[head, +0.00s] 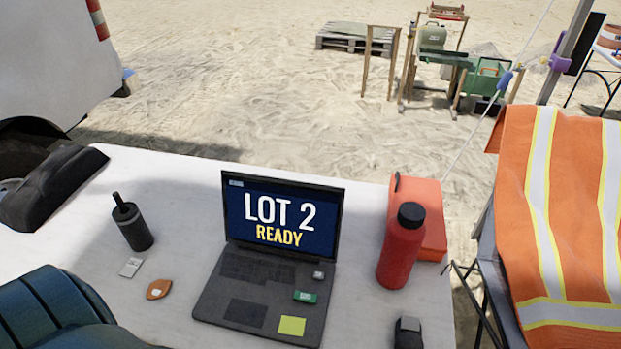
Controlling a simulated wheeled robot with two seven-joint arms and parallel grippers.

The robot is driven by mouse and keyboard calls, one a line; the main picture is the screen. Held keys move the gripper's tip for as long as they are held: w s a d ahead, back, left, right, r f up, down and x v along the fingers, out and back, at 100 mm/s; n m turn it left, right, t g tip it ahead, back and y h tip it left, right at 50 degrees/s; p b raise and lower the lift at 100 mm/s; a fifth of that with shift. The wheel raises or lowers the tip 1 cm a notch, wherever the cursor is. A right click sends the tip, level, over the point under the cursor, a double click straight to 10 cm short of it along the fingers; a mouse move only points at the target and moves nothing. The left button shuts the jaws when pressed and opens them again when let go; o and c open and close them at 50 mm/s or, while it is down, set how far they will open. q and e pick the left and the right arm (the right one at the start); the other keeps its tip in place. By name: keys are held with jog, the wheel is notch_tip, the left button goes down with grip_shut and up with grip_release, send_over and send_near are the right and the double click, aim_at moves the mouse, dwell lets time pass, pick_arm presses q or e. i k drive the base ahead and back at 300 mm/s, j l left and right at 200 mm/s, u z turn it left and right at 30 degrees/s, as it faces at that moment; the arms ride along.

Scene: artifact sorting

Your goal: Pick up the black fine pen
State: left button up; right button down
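No other pen shows clearly on the table. Neither of my grippers can be made out in the head view.
An open laptop (250,285) reads "LOT 2 READY". A red bottle (400,250) and red box (432,220) stand to its right. A dark blue ribbed object (50,315) fills the lower left corner. Bare white table (190,210) lies between cup and laptop.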

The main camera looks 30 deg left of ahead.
aim_at(115, 195)
jog(key=u, duration=0.4)
jog(key=j+u, duration=0.15)
jog(key=u, duration=0.7)
jog(key=j+u, duration=0.1)
jog(key=u, duration=0.35)
jog(key=i+u, duration=0.1)
jog(key=u, duration=0.3)
